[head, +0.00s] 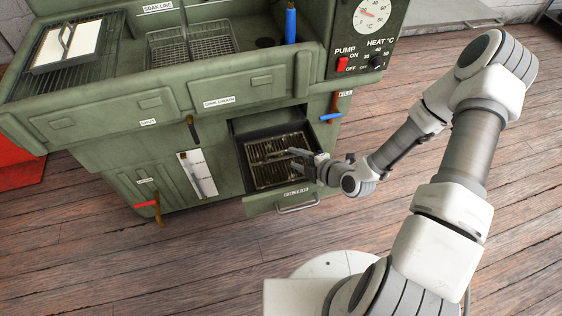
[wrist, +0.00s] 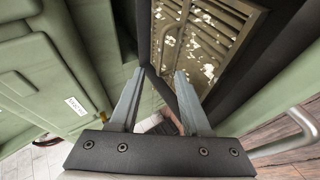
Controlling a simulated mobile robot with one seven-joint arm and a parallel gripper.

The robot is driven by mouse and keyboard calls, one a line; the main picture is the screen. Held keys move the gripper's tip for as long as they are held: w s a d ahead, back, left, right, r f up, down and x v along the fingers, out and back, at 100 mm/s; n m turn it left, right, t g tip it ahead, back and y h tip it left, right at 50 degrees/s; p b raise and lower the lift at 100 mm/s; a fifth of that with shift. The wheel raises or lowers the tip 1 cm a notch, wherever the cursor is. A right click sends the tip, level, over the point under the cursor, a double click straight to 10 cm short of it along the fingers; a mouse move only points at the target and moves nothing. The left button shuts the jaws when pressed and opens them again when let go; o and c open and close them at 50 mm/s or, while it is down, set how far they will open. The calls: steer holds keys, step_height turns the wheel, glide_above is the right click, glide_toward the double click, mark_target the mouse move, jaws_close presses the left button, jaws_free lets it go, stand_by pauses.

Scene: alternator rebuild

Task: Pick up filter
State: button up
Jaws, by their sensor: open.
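The filter (head: 264,174) looks like a tan, slatted, framed panel with pale flecks of debris. It lies in the open lower drawer of the green wash station. It also shows at the top of the wrist view (wrist: 208,38). My gripper (head: 291,156) reaches in from the right over the drawer and covers part of the filter. In the wrist view its two grey fingers (wrist: 158,72) are spread apart with nothing between them. The filter's frame lies beyond the fingertips; I cannot tell the exact gap or whether they touch.
The drawer (head: 262,209) has dark walls and a front handle (head: 298,206). The green cabinet (head: 140,110) rises behind it, with a wire basket (head: 190,46) in the sink above. A blue-handled valve (head: 331,117) sits right of the opening. Wooden floor in front is clear.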

mark_target(284, 163)
steer(key=b+x, duration=0.1)
steer(key=x, duration=0.5)
steer(key=shift+w+a+f+b, duration=0.15)
steer(key=shift+f+b, duration=0.05)
steer(key=shift+b, duration=0.2)
jaws_close()
stand_by(1.1)
